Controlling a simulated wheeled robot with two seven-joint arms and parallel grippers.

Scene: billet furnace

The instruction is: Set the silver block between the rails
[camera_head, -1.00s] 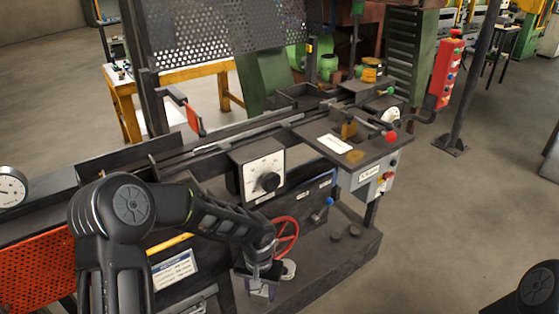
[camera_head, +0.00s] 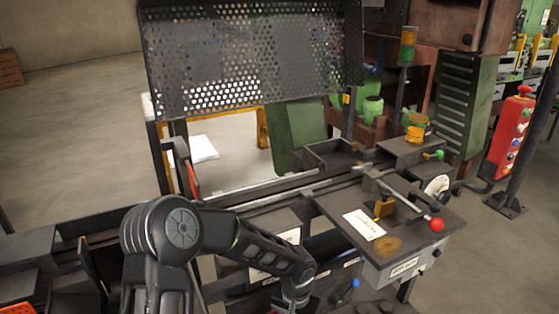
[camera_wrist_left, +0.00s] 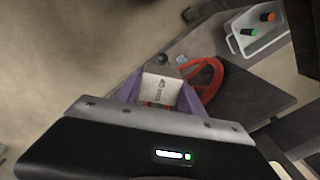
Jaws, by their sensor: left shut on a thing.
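The silver block (camera_wrist_left: 160,90) shows in the left wrist view as a pale block with dark printing on its face. My left gripper (camera_wrist_left: 158,98) is shut on it, with a purple finger on each side. In the head view my left arm reaches down to the bottom edge, and its fingers and the block are out of the picture. The rails (camera_head: 285,196) run along the top of the machine, beyond my left arm and higher up in the picture. My arm hides part of their near left end. My right gripper is not in view.
A dark side table with a white label (camera_head: 364,225) and a red-knobbed lever (camera_head: 436,225) stands right of the rails. A perforated guard (camera_head: 250,60) rises behind them. In the left wrist view, a red handwheel (camera_wrist_left: 208,78) is close beside the block.

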